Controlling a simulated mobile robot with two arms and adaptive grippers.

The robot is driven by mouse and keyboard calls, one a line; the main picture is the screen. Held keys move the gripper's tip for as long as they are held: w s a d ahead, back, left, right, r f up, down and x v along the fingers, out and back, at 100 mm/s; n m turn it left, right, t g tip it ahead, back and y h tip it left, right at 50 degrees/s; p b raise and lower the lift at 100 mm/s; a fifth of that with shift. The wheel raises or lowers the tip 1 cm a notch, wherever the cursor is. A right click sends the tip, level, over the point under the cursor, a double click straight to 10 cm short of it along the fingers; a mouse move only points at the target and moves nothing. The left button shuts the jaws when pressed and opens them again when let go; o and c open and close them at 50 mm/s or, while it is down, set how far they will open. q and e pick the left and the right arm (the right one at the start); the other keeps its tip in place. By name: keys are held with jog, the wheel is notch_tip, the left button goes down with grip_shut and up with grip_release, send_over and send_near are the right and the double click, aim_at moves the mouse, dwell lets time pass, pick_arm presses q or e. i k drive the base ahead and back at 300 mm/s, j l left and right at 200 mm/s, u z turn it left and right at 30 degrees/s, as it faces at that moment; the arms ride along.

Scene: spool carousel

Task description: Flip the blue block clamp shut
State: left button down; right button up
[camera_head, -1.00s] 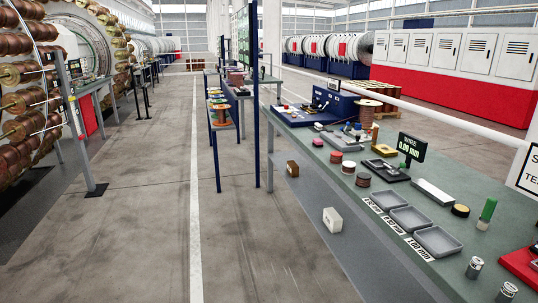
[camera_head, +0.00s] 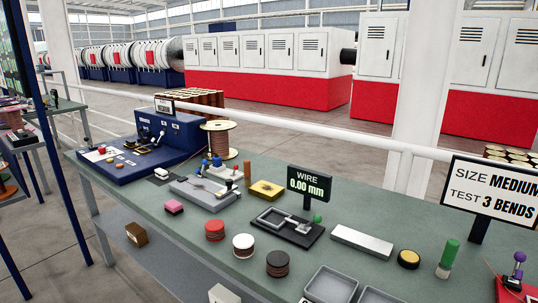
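A large blue block (camera_head: 140,158) stands at the far left end of the green-grey bench (camera_head: 190,258). On its top is a small dark clamp-like fitting (camera_head: 147,139) with pale parts, beside a pale plate with a red spot. The fitting is too small here to tell whether it is open or shut. Neither of my grippers is in view.
A copper wire spool (camera_head: 218,140), a grey fixture with coloured knobs (camera_head: 204,193), a wire gauge with display (camera_head: 290,226), several small spools and a grey bar (camera_head: 362,241) occupy the bench. A white rail (camera_head: 310,134) runs behind. Floor shows at the left.

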aim_at(204, 161)
jog(key=i+j+z, duration=0.35)
jog(key=j+z, duration=0.15)
jog(key=i+j+z, duration=0.25)
jog(key=j, duration=0.15)
jog(key=j+z, duration=0.5)
jog(key=j, duration=0.2)
jog(key=i, duration=0.05)
